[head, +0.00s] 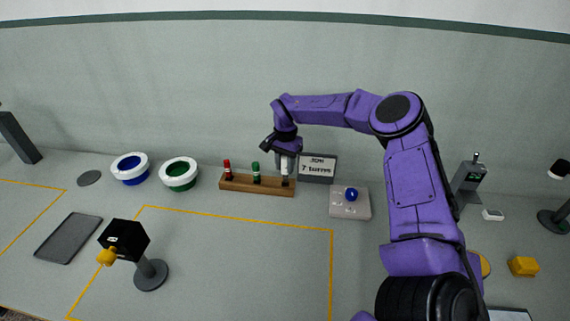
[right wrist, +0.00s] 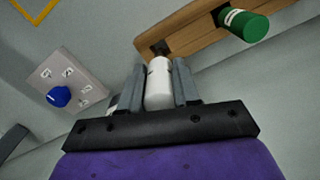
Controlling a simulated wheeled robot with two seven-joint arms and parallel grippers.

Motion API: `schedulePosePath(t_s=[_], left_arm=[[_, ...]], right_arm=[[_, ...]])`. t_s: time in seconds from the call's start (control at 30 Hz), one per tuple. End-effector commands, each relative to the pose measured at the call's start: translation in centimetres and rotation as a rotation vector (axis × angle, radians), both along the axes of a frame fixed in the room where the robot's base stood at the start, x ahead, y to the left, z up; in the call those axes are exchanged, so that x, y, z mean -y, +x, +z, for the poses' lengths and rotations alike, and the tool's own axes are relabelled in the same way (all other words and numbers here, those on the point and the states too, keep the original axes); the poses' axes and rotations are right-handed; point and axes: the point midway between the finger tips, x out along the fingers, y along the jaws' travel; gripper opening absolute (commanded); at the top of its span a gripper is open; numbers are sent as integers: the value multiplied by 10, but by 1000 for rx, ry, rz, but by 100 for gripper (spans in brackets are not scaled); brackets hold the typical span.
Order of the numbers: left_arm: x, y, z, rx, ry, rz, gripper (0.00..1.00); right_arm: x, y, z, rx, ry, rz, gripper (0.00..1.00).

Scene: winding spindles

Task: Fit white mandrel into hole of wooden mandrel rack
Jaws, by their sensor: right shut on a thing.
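The white mandrel (head: 285,169) is upright at the right end of the wooden mandrel rack (head: 240,188). My right gripper (head: 284,160) is shut on it from above. In the right wrist view the white mandrel (right wrist: 159,84) sits between the two grey fingers (right wrist: 160,88), its far end at the dark hole (right wrist: 160,48) near the end of the rack (right wrist: 190,34). I cannot tell how deep it is in the hole. A red mandrel (head: 227,169) and a green mandrel (head: 256,172) stand in the rack to the left. My left gripper is out of view.
A sign reading "7 turns" (head: 318,167) stands behind the rack's right end. A grey panel with a blue knob (head: 350,203) lies to the right. A black winder (head: 150,270) stands front left.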

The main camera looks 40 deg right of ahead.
Motion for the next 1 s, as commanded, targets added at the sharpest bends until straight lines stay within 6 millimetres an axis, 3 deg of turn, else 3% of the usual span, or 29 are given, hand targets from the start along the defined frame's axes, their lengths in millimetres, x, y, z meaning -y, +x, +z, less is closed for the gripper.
schedulePosePath(t_s=[1.0], left_arm=[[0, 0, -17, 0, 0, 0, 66]], right_arm=[[0, 0, -25, 0, 0, 0, 0]])
